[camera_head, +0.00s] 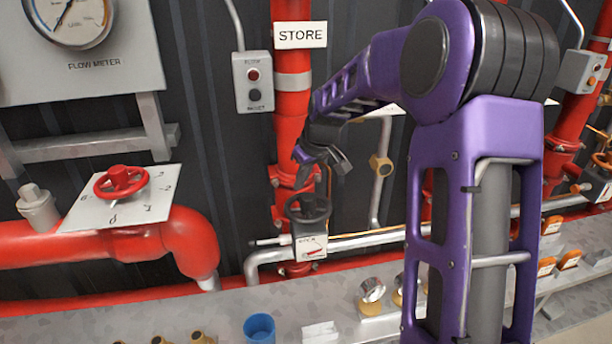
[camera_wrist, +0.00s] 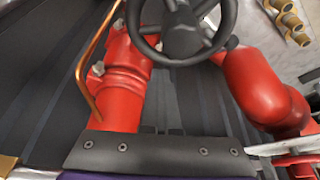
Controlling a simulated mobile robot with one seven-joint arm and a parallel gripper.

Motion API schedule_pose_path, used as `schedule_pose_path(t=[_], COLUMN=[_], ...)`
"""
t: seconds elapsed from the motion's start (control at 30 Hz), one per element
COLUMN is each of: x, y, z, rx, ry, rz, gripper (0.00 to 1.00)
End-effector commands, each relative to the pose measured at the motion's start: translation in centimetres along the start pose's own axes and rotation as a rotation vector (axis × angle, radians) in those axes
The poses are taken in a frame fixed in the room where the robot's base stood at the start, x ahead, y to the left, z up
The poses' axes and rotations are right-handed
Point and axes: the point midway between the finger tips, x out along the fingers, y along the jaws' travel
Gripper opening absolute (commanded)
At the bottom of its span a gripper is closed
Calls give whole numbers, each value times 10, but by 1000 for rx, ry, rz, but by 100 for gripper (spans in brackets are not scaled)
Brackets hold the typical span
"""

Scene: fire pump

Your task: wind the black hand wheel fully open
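The black hand wheel (camera_head: 308,209) sits on the red upright pipe below the STORE sign in the head view. A small white plate (camera_head: 311,246) with a red pointer is just below it; its lettering is too small to read surely. My gripper (camera_head: 322,163) is above the wheel, apart from it, with its dark fingers spread and nothing between them. In the wrist view the black wheel (camera_wrist: 182,33) shows its hub, spokes and lower rim at the top edge, partly cut off. The fingertips do not show clearly in that view.
A red hand wheel (camera_head: 121,182) with a numbered plate is at left. A button box (camera_head: 253,82) hangs near the STORE sign (camera_head: 300,35). A silver pipe (camera_head: 370,240) runs beside the black wheel. A blue cup (camera_head: 259,328) stands on the ledge below.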

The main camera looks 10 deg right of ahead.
Motion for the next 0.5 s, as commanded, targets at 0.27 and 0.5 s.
schedule_pose_path(t=[0.27, 0.5], x=[1, 2], y=[-12, -13], z=[-5, -5], rx=[-246, -269], ry=[0, 0], rz=[-104, -111], gripper=[0, 0])
